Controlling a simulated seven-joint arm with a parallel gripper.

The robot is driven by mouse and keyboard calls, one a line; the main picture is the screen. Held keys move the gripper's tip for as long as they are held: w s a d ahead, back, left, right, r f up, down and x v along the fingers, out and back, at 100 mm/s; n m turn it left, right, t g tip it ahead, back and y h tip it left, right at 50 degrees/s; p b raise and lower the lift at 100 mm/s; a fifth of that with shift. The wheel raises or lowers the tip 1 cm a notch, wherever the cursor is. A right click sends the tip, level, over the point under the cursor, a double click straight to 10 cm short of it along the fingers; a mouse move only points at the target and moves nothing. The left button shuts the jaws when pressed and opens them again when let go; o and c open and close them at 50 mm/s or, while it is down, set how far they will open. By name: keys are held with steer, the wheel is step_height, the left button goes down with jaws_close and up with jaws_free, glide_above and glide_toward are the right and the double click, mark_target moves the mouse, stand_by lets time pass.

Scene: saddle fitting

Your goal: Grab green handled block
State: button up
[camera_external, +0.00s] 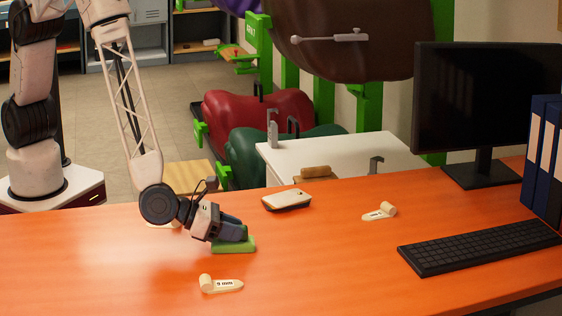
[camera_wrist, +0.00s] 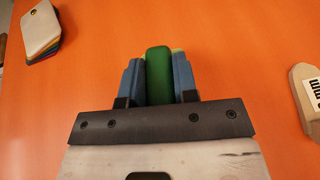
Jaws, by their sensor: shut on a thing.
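The green handled block (camera_external: 234,246) rests on the orange table in the external view, with its light green base flat on the top. My gripper (camera_external: 235,228) is low over it, reaching in from the left. In the wrist view the block's dark green handle (camera_wrist: 158,74) stands between the two blue fingers of my gripper (camera_wrist: 158,80), which press on it from both sides. Most of the light green base is hidden behind the fingers in the wrist view; only a sliver shows.
Wooden pieces with labels lie around: one in front (camera_external: 221,285), one to the right (camera_external: 380,212), and one partly hidden behind my wrist. A stack of plates (camera_external: 287,200) lies behind the block. A keyboard (camera_external: 480,247) and monitor (camera_external: 485,110) stand at right.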

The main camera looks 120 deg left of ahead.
steer(key=shift+r, duration=0.15)
steer(key=shift+r, duration=1.05)
steer(key=shift+s+r, duration=0.5)
steer(key=shift+r, duration=0.15)
steer(key=s+a+r, duration=0.1)
steer(key=s, duration=1.4)
steer(key=shift+a+r, duration=0.15)
steer(key=shift+a, duration=0.05)
